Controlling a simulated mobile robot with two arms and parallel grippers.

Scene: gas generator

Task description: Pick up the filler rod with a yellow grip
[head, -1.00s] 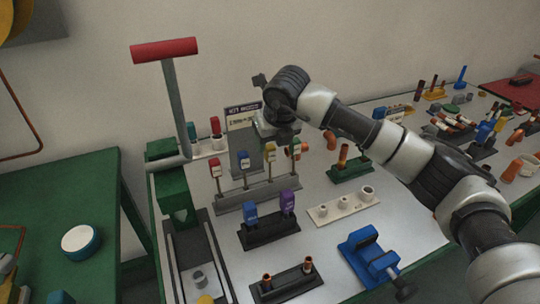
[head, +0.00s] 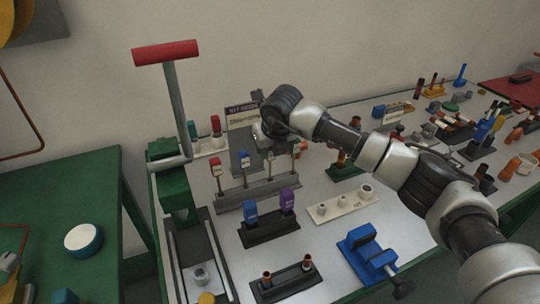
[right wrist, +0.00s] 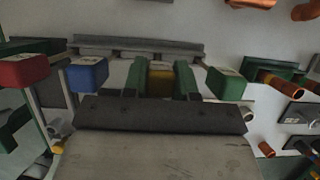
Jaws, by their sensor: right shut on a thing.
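The filler rod with the yellow grip (right wrist: 160,82) stands in a grey rack (head: 258,192) in a row with rods that have red (head: 216,168), blue (head: 244,160) and green (right wrist: 226,84) grips. My right gripper (right wrist: 159,80) is shut on the yellow grip, with one finger on each side of it in the right wrist view. In the head view my right gripper (head: 269,148) comes down over the rack and mostly hides the yellow grip. The rod still appears to be in the rack row. My left gripper is not in view.
A green press with a red-handled lever (head: 166,52) stands left of the rack. A black stand with blue and purple pieces (head: 268,230), a white holder (head: 340,206) and a blue vise (head: 366,252) stand in front. Several fittings crowd the table's right side.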

